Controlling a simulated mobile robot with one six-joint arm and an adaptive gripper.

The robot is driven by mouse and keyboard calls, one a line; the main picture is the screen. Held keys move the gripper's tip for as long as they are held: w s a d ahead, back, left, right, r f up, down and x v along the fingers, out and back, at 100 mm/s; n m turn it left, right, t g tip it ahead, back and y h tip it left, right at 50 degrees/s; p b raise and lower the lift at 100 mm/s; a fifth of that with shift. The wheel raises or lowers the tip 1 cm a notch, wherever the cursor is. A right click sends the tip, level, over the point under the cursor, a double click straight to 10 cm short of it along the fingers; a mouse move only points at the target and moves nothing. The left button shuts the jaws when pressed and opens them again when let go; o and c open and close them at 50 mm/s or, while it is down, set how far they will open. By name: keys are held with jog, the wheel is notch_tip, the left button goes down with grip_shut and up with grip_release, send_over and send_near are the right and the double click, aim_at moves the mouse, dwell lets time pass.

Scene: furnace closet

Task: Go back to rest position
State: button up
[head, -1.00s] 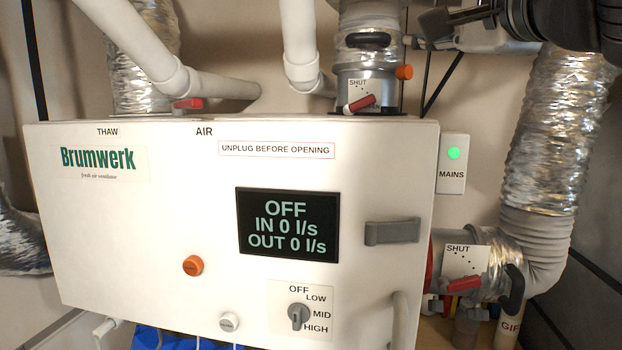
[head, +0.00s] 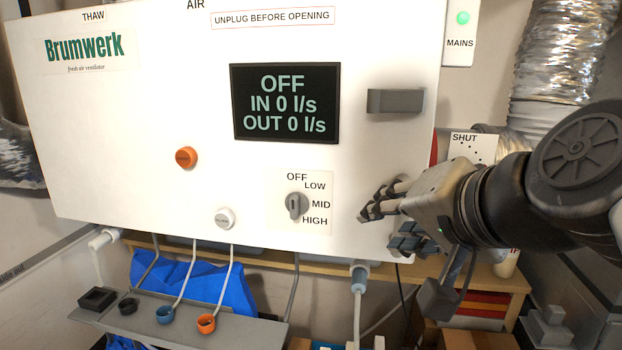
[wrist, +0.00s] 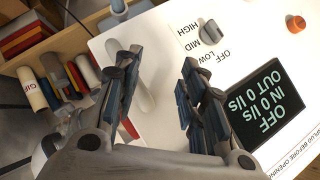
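My gripper (head: 385,222) is at the lower right of the white Brumwerk ventilator (head: 120,150) in the head view, in front of its lower right edge. In the wrist view my gripper (wrist: 155,90) has its two fingers well apart, with a white pipe-like handle on the panel seen between them. Nothing is held. The display (head: 285,103) reads OFF, IN 0 l/s, OUT 0 l/s. The grey selector knob (head: 296,205) is left of the gripper; it also shows in the wrist view (wrist: 210,32).
A grey bar latch (head: 395,101) is on the panel above my gripper. A foil duct (head: 555,75) and a SHUT label (head: 466,147) are behind my arm at right. Below are a wooden shelf (head: 505,278) and a grey ledge with small cups (head: 245,328).

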jog(key=s+d+f+n+g+h+b, duration=0.1)
jog(key=s+f, duration=0.4)
jog(key=f, duration=0.7)
jog(key=s+d+f+n+g+h+b, duration=0.1)
jog(key=s+f+n+g+b, duration=0.2)
jog(key=f, duration=0.9)
jog(key=s+d+f+n+g+h+b, duration=0.1)
jog(key=s+f+n+g+b, duration=0.1)
jog(key=s+f+b, duration=0.4)
notch_tip(320, 180, down, 6)
jog(key=s, duration=0.2)
jog(key=shift+s+d+n+g, duration=0.3)
jog(key=shift+s+n+g, duration=0.1)
